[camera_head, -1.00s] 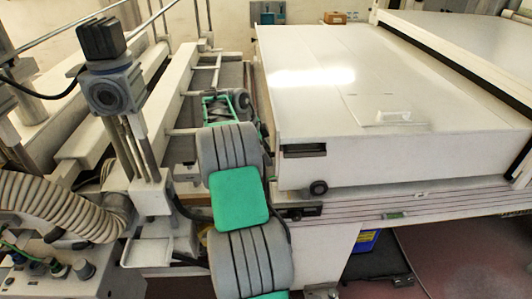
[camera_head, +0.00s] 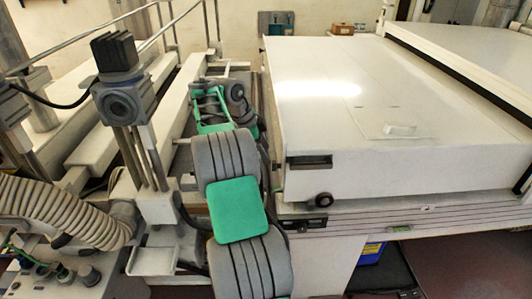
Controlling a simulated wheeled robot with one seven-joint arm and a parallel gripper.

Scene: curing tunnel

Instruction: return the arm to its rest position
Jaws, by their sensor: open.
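My arm, grey with green covers, rises from the bottom middle of the view, folded in front of the machine. My gripper (camera_head: 208,92) is at its far end, past the grey joints, small and partly hidden by my own arm. It is open, and I see nothing held in it. It is over the gap between the white rails on the left and the large white machine cover (camera_head: 350,75) on the right. I cannot tell how far it is from the rails.
A motor on a post (camera_head: 122,95) stands close left of my arm. A ribbed hose (camera_head: 60,208) and a control box (camera_head: 60,275) are at the lower left. The white cover's near corner is close right of my arm. A blue and yellow container (camera_head: 371,252) is under the machine.

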